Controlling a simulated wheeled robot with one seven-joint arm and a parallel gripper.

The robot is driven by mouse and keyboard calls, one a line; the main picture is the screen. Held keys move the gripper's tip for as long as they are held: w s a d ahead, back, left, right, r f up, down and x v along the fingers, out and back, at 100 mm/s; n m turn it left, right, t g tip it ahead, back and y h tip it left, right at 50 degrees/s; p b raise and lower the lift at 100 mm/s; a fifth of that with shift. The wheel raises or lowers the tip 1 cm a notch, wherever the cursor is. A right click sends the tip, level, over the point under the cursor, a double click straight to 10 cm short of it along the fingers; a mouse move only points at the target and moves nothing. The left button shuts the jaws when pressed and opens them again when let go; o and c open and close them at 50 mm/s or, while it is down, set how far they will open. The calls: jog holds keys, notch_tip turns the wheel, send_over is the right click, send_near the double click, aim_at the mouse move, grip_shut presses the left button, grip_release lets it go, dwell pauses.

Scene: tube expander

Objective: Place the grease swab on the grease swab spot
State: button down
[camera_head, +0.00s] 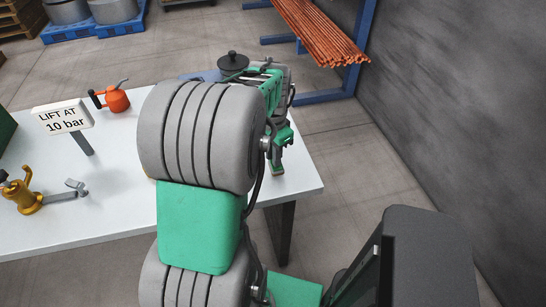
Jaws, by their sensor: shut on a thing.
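My large grey and green arm fills the middle of the view and blocks much of the white table (112,177). Smaller green and grey parts show behind its right side, near the table's right edge. I cannot make out my gripper's fingertips or what is between them. I cannot pick out the grease swab or the grease swab spot; the arm may hide them. A dark lidded pot (233,64) with a knob shows just beyond the arm, at the table's far side.
An orange oil can (115,98) stands at the table's back left. A sign (63,116) reading "LIFT AT 10 bar" stands in front of it. A brass-coloured tool (24,194) with a grey arm lies at front left. Copper tubes (318,29) rest on a blue rack (356,50) behind.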

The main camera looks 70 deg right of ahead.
jog(key=shift+f, duration=0.7)
jog(key=shift+f, duration=0.2)
jog(key=c, duration=1.3)
grip_release()
